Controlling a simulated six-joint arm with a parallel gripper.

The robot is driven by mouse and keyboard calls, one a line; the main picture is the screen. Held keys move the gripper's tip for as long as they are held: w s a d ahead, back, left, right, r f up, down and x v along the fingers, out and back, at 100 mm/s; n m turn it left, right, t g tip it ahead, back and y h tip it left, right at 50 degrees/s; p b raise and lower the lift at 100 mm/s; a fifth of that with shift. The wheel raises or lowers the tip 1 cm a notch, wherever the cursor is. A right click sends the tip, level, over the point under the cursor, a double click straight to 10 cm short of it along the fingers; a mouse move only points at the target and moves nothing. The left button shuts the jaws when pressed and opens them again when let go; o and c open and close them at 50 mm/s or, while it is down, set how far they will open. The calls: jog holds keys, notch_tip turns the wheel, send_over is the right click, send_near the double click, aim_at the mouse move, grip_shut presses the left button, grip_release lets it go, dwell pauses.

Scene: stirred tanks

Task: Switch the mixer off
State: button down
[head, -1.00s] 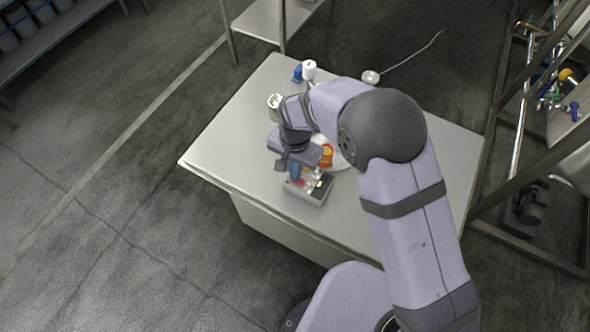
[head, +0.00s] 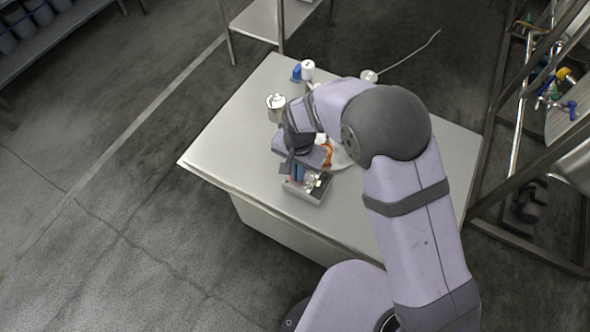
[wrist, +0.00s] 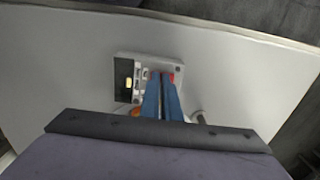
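A grey control box (head: 312,196) sits near the front edge of the steel table. In the wrist view the box (wrist: 148,62) shows a dark panel with a small yellow light (wrist: 128,82), a few small pale switches (wrist: 137,73) and a red part (wrist: 172,77) close to my fingertips. My gripper (wrist: 161,76) has blue fingers held close together with only a thin gap, and nothing shows between them. It points down over the box; in the head view my gripper (head: 298,177) partly covers it. Whether the fingertips touch a control cannot be told.
A metal cup (head: 276,108) stands left of my wrist, and a blue and white item (head: 304,71) stands behind it. An orange item (head: 328,155) is partly hidden beside my gripper. The table's (head: 225,150) left side is clear. A pipe rack (head: 510,120) stands at the right.

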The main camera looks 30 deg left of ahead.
jog(key=shift+s+d+f, duration=0.1)
jog(key=shift+d+f, duration=0.05)
jog(key=shift+d, duration=0.05)
jog(key=shift+r+p, duration=0.4)
jog(key=shift+r, duration=0.05)
notch_tip(320, 180, up, 13)
jog(key=shift+a+r, duration=0.15)
jog(key=shift+r, duration=0.05)
dwell(0.4)
jog(key=shift+f+b, duration=0.2)
jog(key=shift+b, duration=0.85)
jog(key=shift+d+r+b, duration=0.25)
jog(key=shift+r+b, duration=0.05)
jog(key=shift+b, duration=0.3)
jog(key=shift+f, duration=0.1)
notch_tip(320, 180, down, 14)
jog(key=shift+r+p, duration=0.1)
jog(key=shift+p, duration=1.15)
